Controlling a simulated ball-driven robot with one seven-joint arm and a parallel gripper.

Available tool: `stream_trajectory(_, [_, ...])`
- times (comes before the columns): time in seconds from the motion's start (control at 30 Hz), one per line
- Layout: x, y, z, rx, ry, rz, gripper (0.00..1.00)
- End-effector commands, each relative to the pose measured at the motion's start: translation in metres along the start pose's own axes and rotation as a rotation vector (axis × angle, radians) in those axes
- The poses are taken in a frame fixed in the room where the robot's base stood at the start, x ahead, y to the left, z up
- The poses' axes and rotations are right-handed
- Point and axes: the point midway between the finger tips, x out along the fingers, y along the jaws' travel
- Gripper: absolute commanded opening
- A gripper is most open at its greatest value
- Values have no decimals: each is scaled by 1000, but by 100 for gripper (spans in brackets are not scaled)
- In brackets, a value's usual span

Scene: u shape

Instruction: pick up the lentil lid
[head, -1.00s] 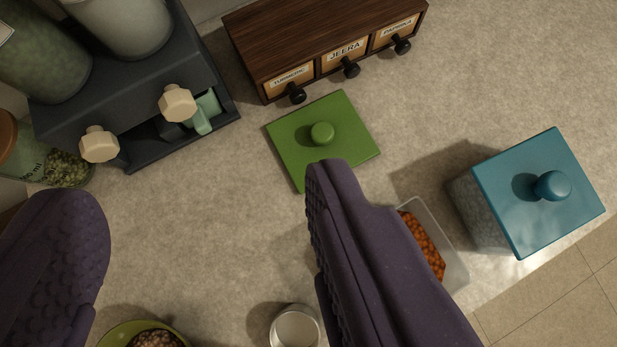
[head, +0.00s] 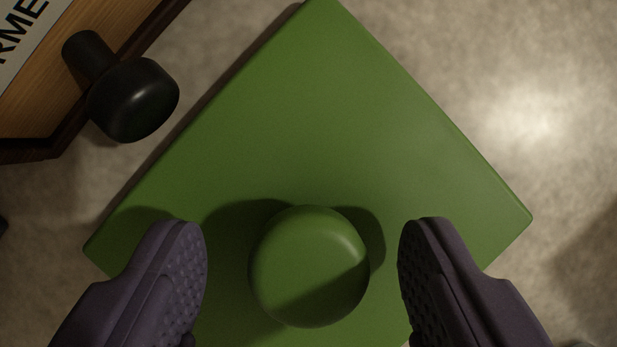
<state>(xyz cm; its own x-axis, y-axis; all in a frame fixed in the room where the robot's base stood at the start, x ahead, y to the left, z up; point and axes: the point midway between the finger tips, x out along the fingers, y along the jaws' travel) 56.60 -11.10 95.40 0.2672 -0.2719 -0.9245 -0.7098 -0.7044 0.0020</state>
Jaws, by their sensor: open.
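The lentil lid (head: 345,115) is a flat green square that fills much of the head view. It lies on the counter with one corner towards the top. Its round green knob (head: 309,266) stands up from it near the bottom middle. My gripper (head: 304,250) is open, with one purple finger on each side of the knob and a visible gap between each finger and the knob. I cannot tell how high the fingertips are above the lid's face. The lid's bottom part is cut off by the frame.
A wooden drawer box (head: 40,100) with a large black knob (head: 133,98) stands close to the lid's left side at the upper left. The speckled counter (head: 520,80) is clear to the upper right.

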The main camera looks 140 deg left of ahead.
Motion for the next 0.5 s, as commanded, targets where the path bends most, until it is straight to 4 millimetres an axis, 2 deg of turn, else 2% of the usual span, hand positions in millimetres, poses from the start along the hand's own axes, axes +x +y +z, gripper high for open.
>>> stream_trajectory(0.17, [-2, 0, -1, 0, 1, -1, 62])
stream_trajectory(0.4, [-2, 0, -1, 0, 1, -1, 6])
stream_trajectory(0.5, [-2, 0, -1, 0, 1, -1, 5])
